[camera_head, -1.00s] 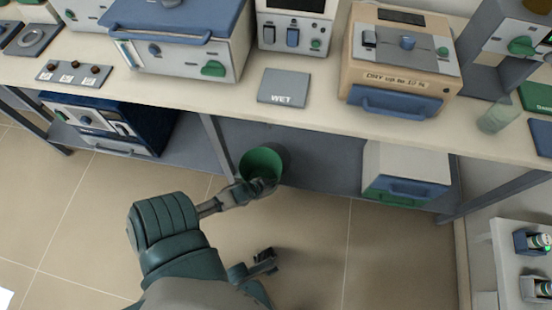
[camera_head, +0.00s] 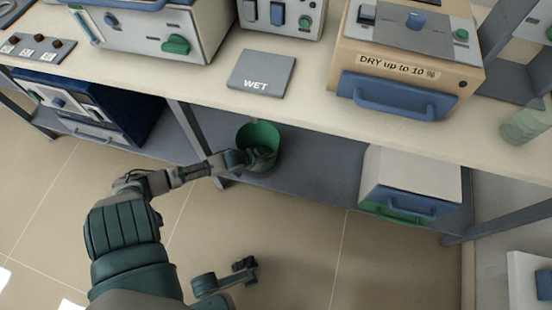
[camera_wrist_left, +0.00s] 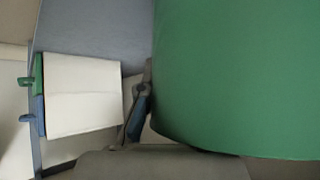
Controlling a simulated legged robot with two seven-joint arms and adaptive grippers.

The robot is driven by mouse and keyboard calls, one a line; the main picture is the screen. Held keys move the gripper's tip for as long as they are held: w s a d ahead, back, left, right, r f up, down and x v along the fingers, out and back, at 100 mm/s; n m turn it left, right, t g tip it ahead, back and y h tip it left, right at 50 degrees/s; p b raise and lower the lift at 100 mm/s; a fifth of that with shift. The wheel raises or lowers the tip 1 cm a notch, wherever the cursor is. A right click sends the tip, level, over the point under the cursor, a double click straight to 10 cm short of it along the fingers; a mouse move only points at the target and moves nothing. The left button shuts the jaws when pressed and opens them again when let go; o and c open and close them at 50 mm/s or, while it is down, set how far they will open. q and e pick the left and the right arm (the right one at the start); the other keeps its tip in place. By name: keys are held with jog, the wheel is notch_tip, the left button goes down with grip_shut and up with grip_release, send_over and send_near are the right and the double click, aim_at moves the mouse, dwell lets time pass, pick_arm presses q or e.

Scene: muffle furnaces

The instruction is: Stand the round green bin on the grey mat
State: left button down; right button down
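The round green bin (camera_head: 258,135) stands upright on or just above the grey lower shelf under the bench, its open mouth facing up. My left gripper (camera_head: 252,158) is at its near rim, with dark finger parts overlapping the mouth. In the left wrist view the bin's green wall (camera_wrist_left: 240,75) fills the right side, with one finger (camera_wrist_left: 138,108) close against its edge; the other finger is hidden. Whether the fingers are closed on the wall is unclear. The grey mat (camera_head: 262,74), marked WET, lies flat and empty on the bench top. My right gripper (camera_head: 245,267) seems to be low over the floor, away from the bin.
A beige furnace marked DRY (camera_head: 398,65) stands right of the mat. A white furnace (camera_head: 165,35) stands left of it. Under the bench are a dark blue unit (camera_head: 85,108) and a white drawer box (camera_head: 412,180). A bench leg (camera_head: 195,145) rises left of the bin.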

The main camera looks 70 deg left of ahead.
pick_arm(q)
jog(key=shift+s+r, duration=0.1)
jog(key=c, duration=1.3)
grip_release()
